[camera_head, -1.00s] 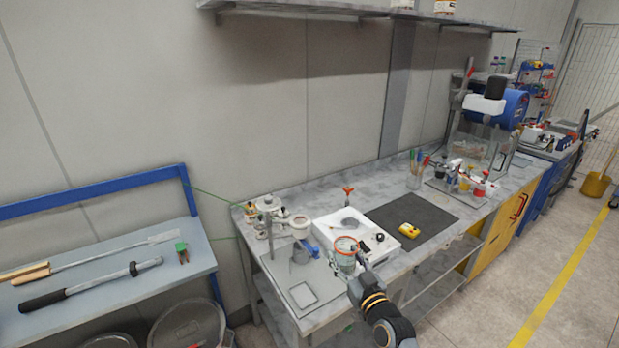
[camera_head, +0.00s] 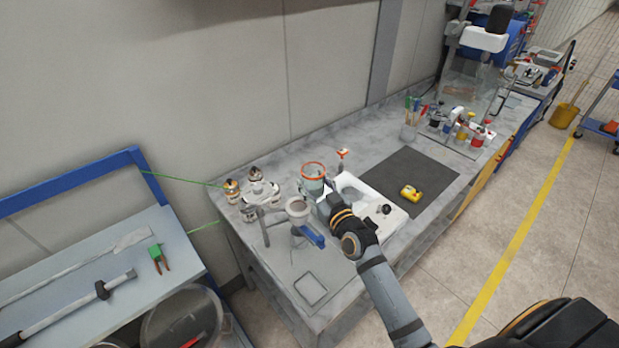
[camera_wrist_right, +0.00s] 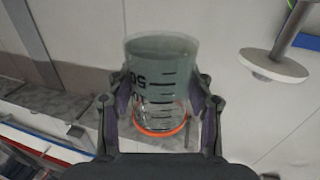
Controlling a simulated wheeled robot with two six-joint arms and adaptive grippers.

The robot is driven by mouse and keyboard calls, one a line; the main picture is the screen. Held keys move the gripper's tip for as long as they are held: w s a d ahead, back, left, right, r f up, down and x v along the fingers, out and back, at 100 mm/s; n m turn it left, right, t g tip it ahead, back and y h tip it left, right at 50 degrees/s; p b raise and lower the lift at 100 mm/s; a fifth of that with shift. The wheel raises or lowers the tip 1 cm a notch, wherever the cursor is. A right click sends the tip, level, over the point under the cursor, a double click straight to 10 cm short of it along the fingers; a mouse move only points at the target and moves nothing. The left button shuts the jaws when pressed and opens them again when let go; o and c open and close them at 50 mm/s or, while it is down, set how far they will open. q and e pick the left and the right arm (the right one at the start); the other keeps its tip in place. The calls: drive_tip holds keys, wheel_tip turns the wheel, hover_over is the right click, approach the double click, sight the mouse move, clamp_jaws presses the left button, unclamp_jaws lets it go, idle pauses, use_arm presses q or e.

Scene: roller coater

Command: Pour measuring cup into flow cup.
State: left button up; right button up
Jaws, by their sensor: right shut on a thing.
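The measuring cup (camera_head: 313,185) is a clear beaker with an orange rim. My right gripper (camera_head: 328,200) is shut around its side and holds it, rim up in the head view, near the stand at the back of the bench. The right wrist view shows the measuring cup (camera_wrist_right: 160,85) between both fingers (camera_wrist_right: 160,105), with black graduation marks and greyish contents. The flow cup (camera_head: 298,207) appears as a pale round cup on a stand, just left of and in front of the measuring cup. The two look apart. My left gripper is not in view.
A blue handle (camera_head: 313,236) sticks out beside the flow cup. A white device (camera_head: 385,208) stands right of the gripper, with a dark mat (camera_head: 405,180) and yellow tool (camera_head: 410,193) beyond. Small bottles (camera_head: 258,188) stand at the left. The bench front is clear around a square plate (camera_head: 311,288).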

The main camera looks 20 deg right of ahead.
sight(323, 192)
drive_tip(key=shift+s+d+f+n, duration=0.1)
drive_tip(key=shift+d+f+n, duration=0.1)
drive_tip(key=shift+n, duration=0.1)
drive_tip(key=shift+w+d+f+n+b, duration=0.2)
drive_tip(key=shift+w+f+n+b, duration=0.7)
drive_tip(key=shift+n, duration=0.3)
drive_tip(key=shift+d+n, duration=0.1)
drive_tip(key=shift+n, duration=0.2)
drive_tip(key=shift+s+d+n+b, duration=0.15)
drive_tip(key=shift+s+n+b, duration=0.1)
drive_tip(key=shift+n+b, duration=0.25)
drive_tip(key=shift+s+d+n+b, duration=0.2)
drive_tip(key=shift+n+b, duration=0.1)
drive_tip(key=shift+n, duration=0.4)
drive_tip(key=shift+w+f+n+b, duration=0.35)
drive_tip(key=shift+f+n+b, duration=0.2)
drive_tip(key=shift+n, duration=0.45)
drive_tip(key=shift+s+d+n+b, duration=0.1)
drive_tip(key=shift+d+n+b, duration=0.05)
drive_tip(key=shift+n+b, duration=0.45)
drive_tip(key=shift+r, duration=0.15)
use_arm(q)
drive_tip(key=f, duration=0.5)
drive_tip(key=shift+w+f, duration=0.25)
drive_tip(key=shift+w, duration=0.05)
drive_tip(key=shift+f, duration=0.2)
use_arm(e)
drive_tip(key=shift+n, duration=0.3)
